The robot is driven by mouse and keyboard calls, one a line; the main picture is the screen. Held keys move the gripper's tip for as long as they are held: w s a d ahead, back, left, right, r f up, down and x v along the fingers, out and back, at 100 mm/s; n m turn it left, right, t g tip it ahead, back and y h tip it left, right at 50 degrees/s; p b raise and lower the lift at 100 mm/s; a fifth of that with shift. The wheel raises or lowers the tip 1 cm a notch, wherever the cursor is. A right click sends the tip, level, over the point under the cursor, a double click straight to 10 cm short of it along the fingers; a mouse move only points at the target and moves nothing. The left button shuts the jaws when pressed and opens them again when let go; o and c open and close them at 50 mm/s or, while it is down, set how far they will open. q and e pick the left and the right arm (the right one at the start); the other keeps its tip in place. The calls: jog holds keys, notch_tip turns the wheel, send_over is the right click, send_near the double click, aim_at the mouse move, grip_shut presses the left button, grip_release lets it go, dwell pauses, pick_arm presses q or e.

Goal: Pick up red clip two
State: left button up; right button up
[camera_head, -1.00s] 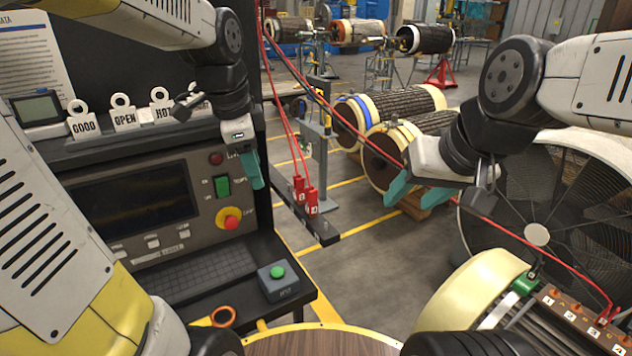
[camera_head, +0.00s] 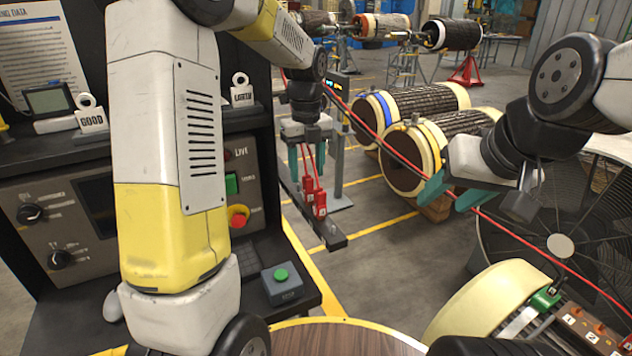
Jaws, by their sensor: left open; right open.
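Two red clips stand side by side on a dark bar (camera_head: 331,238), with red leads running up from them. The rear-left clip (camera_head: 308,188) and the front-right clip (camera_head: 319,205) have small marks too small to read, so I cannot tell which is two. My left gripper (camera_head: 307,172) is open, its teal fingers pointing down just above the clips, with the red leads showing between them. I cannot tell whether the fingers touch the leads. My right gripper (camera_head: 448,198) is open and empty, to the right of the clips near a long red cable.
A control console with a green button box (camera_head: 282,284) stands at left. Wound rotors (camera_head: 425,103) lie behind, and a large fan (camera_head: 560,245) stands at right. A rotor with a numbered terminal strip (camera_head: 590,330) is at lower right. Open floor lies beyond the bar.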

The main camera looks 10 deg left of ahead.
aim_at(309, 193)
pick_arm(q)
jog(key=f, duration=0.7)
jog(key=shift+w+f, duration=0.25)
jog(key=shift+f, duration=0.1)
jog(key=shift+d, duration=0.1)
grip_shut()
